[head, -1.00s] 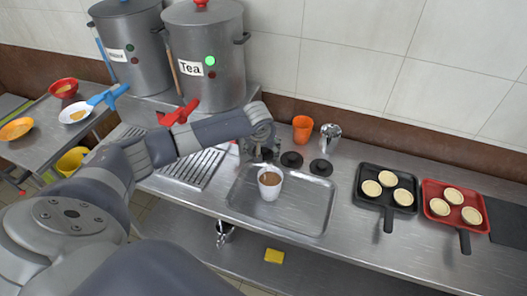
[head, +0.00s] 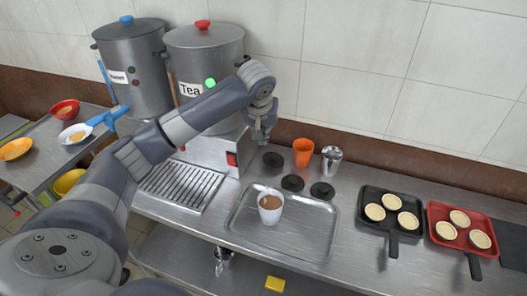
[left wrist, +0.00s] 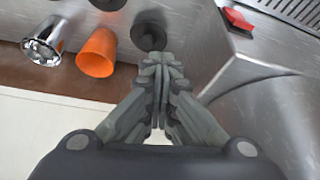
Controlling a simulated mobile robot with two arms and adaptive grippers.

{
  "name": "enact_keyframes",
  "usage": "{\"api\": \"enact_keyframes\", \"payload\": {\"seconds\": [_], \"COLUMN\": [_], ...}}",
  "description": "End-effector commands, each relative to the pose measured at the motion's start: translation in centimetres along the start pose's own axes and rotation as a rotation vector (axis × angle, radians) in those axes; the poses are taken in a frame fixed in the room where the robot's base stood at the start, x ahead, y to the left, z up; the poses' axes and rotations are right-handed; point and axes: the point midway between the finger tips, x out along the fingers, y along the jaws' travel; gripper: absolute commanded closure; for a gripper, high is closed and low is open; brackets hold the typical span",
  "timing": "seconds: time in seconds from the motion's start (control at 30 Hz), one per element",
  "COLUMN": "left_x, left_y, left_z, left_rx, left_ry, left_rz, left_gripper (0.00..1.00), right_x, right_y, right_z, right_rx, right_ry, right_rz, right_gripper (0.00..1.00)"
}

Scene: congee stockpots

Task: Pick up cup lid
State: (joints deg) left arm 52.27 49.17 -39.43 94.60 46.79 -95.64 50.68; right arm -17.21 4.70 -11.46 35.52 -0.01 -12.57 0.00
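Three round black cup lids lie on the steel counter: one (head: 273,159) nearest the tea pot, one (head: 292,183) in the middle and one (head: 322,190) on the right. My left gripper (head: 262,136) points down above the counter, just behind and left of the nearest lid. In the left wrist view its fingers (left wrist: 161,60) are together, with nothing visible between them. A black lid (left wrist: 149,31) shows just beyond the fingertips there, partly covered by them. A white cup of brown drink (head: 270,208) stands uncovered on a metal tray (head: 310,238). My right gripper is not in view.
An orange cup (head: 303,152) and a shiny metal cup (head: 331,161) stand behind the lids. The tea stockpot (head: 212,60) is left of my gripper. A black pan (head: 379,198) and red pan (head: 439,216) are at right.

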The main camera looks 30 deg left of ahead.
Motion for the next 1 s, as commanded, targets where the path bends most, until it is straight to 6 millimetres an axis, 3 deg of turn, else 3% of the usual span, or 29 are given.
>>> {"api": "enact_keyframes", "payload": {"seconds": [0.2,0.5,0.57,0.87,1.0], "left_x": [-1.8,-2.0,-2.0,-2.0,-2.0], "left_y": [0.1,0.0,0.0,0.0,0.0], "left_z": [-0.8,-0.9,-0.9,-0.9,-0.9], "left_rx": [0.001,0.001,0.001,0.001,0.001], "left_ry": [0.0,-0.001,-0.001,-0.001,-0.001], "left_rz": [0.001,0.0,0.0,0.0,0.0], "left_gripper": [1.0,1.0,0.9,0.22,0.2], "right_x": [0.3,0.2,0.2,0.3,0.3], "right_y": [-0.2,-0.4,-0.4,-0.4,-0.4], "right_z": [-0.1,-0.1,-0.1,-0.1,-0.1], "right_rx": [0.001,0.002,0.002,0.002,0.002], "right_ry": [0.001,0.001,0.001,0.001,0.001], "right_rz": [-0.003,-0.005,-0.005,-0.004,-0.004], "right_gripper": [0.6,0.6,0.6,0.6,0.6]}}
